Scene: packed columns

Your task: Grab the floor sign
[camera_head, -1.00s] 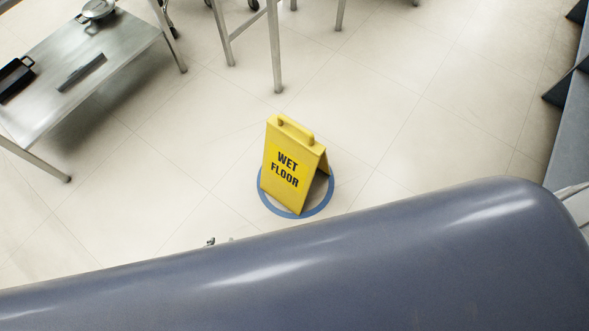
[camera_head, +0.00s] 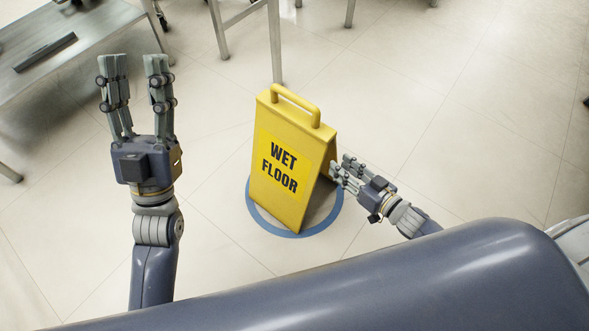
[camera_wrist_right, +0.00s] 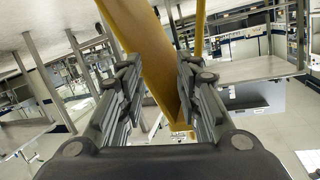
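The yellow floor sign (camera_head: 285,160) stands upright as an A-frame on the tiled floor, with "WET FLOOR" on its front and a handle (camera_head: 296,103) on top. My right gripper (camera_head: 341,166) is at the sign's right side, near its open edge. In the right wrist view the sign (camera_wrist_right: 150,50) shows between and beyond the spread fingers of this gripper (camera_wrist_right: 160,65); I cannot tell whether they touch it. My left gripper (camera_head: 131,62) is open and empty, left of the sign and apart from it.
A blue ring (camera_head: 318,228) on the floor surrounds the sign's base. A metal table (camera_head: 95,22) with a dark flat object (camera_head: 45,52) stands at the upper left. Metal table legs (camera_head: 274,45) stand behind the sign. The floor to the right is clear.

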